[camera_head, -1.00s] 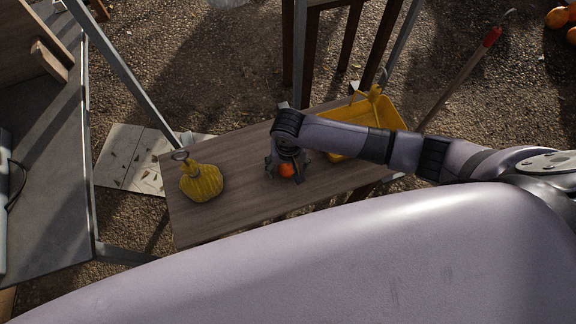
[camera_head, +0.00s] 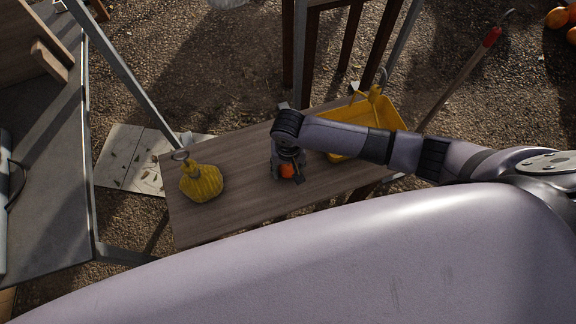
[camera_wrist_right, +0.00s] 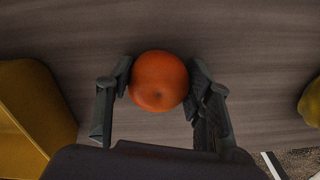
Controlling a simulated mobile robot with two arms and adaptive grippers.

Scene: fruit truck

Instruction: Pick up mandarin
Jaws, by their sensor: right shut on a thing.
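The orange mandarin (camera_head: 287,171) is on the wooden table (camera_head: 245,209), partly hidden under my right gripper (camera_head: 287,172) in the head view. In the right wrist view the mandarin (camera_wrist_right: 158,81) sits between the two dark fingers of my right gripper (camera_wrist_right: 160,84). The fingers touch it on both sides and are shut on it. The table surface lies directly behind the mandarin; I cannot tell whether it is lifted. My left gripper is not in view.
A yellow ribbed object (camera_head: 203,184) with a ring on top stands at the table's left. A yellow crate (camera_head: 345,146) is at the table's right end, partly behind my right arm. A metal post (camera_head: 125,72) rises at the left.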

